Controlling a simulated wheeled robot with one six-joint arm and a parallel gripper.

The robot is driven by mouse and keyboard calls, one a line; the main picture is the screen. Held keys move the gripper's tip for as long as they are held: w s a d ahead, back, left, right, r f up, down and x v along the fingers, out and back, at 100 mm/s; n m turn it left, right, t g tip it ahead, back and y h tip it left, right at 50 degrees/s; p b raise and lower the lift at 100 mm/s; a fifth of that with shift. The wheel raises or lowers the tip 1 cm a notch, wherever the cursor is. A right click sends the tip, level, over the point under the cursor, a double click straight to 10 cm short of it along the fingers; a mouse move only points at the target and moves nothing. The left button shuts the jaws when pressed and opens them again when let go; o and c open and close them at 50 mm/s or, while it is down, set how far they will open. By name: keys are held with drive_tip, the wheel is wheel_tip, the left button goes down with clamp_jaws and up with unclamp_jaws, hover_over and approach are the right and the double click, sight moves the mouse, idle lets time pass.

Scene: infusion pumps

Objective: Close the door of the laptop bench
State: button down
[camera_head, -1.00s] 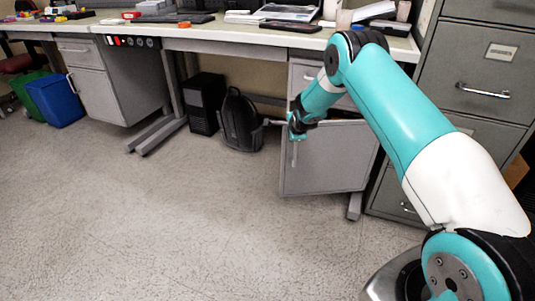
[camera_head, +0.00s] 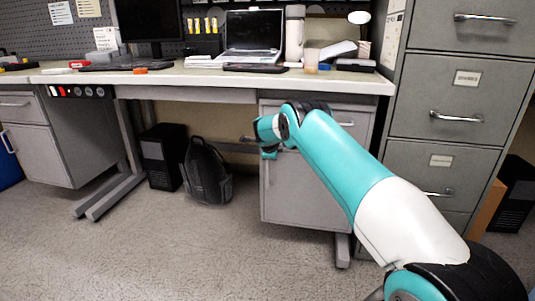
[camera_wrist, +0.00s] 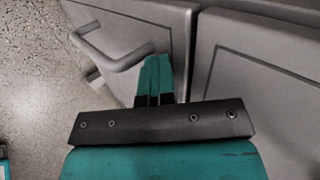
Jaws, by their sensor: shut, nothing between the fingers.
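The laptop bench (camera_head: 200,77) has a grey cabinet under its right end. Its door (camera_head: 310,195) is the lower panel, below a drawer, and looks flush or nearly flush with the cabinet front; a small gap cannot be ruled out. My gripper (camera_head: 268,150) is at the door's upper left corner, its fingers partly hidden by my arm. In the wrist view, the shut, empty fingers (camera_wrist: 155,65) lie over the door panel (camera_wrist: 145,22), beside its bar handle (camera_wrist: 112,52) and near the seam with the drawer (camera_wrist: 262,75). Contact cannot be told.
A black backpack (camera_head: 206,172) and a computer tower (camera_head: 163,157) stand on the floor left of the cabinet. A tall filing cabinet (camera_head: 445,100) stands close on the right. The floor in front is clear. A laptop (camera_head: 252,38) is on the bench.

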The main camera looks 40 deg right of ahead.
drive_tip(key=shift+w+d+r, duration=0.25)
drive_tip(key=shift+w+d, duration=0.05)
drive_tip(key=shift+d, duration=0.05)
drive_tip(key=shift+a, duration=0.2)
drive_tip(key=s+a+r+p, duration=0.4)
drive_tip(key=s+a+r, duration=0.2)
drive_tip(key=s+a, duration=0.2)
drive_tip(key=shift+s+a+r, duration=0.15)
drive_tip(key=shift+a, duration=0.2)
